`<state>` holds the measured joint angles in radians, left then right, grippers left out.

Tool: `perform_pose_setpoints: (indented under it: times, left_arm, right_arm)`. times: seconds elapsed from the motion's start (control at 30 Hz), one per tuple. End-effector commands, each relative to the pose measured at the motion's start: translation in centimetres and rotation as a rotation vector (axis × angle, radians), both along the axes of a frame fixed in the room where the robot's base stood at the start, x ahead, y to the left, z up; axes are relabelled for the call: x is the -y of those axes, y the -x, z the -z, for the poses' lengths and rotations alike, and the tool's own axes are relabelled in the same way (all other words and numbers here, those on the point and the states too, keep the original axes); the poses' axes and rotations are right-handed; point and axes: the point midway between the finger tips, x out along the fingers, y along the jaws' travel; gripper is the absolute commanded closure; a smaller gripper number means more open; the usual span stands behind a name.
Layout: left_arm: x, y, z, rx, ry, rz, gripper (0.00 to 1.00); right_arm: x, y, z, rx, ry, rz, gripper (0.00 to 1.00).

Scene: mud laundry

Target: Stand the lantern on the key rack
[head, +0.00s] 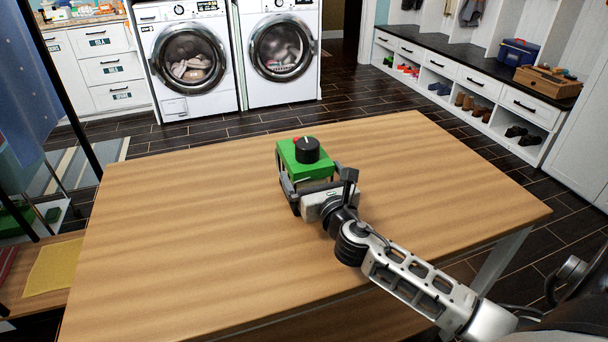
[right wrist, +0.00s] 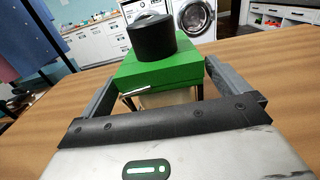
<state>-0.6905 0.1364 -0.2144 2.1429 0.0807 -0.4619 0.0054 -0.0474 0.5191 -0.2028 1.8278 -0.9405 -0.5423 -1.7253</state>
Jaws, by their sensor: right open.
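The lantern (head: 305,158) has a green square top with a black round knob and stands upright on the wooden table. In the right wrist view the lantern (right wrist: 160,70) shows its green top, with thin dark posts and a pale body below. My right gripper (head: 309,174) is open, with its fingers on either side of the lantern's body. The gripper also shows in the right wrist view (right wrist: 168,82). Whether the fingers touch the lantern, I cannot tell. I cannot make out a key rack for certain. My left gripper is not in view.
The wooden table (head: 190,240) is otherwise bare, with free room around the lantern. Two washers (head: 188,62) stand behind it. At the right, a bench (head: 455,68) holds a blue toolbox (head: 518,52) and a brown wooden box (head: 546,84) with small items on top.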

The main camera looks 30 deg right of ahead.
Motion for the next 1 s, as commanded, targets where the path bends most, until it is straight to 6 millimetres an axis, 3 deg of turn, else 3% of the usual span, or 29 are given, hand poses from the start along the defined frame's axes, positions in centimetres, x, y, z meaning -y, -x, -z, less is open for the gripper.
perform_pose_setpoints:
  times: [0.23, 0.53, 0.57, 0.73, 0.8, 1.0]
  left_arm:
    - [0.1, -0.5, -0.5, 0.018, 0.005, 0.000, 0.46]
    - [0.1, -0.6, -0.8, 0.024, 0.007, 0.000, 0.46]
    - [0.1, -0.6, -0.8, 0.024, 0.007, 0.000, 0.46]
    - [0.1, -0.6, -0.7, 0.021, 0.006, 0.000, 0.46]
    - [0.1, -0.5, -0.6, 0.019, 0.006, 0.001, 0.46]
    - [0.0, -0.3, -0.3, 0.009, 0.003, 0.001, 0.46]
  right_arm:
    - [0.9, -3.5, 0.2, 0.001, -0.001, 0.000, 0.00]
    - [1.0, -4.0, 0.3, 0.000, 0.000, 0.000, 0.00]
    - [1.0, -3.9, 0.3, 0.000, 0.000, 0.000, 0.06]
    - [1.0, -3.9, 0.3, 0.000, 0.000, 0.000, 0.53]
    - [1.0, -4.0, -0.1, 0.006, 0.001, 0.000, 0.66]
    - [1.0, -4.0, -0.1, 0.006, 0.001, 0.000, 0.66]
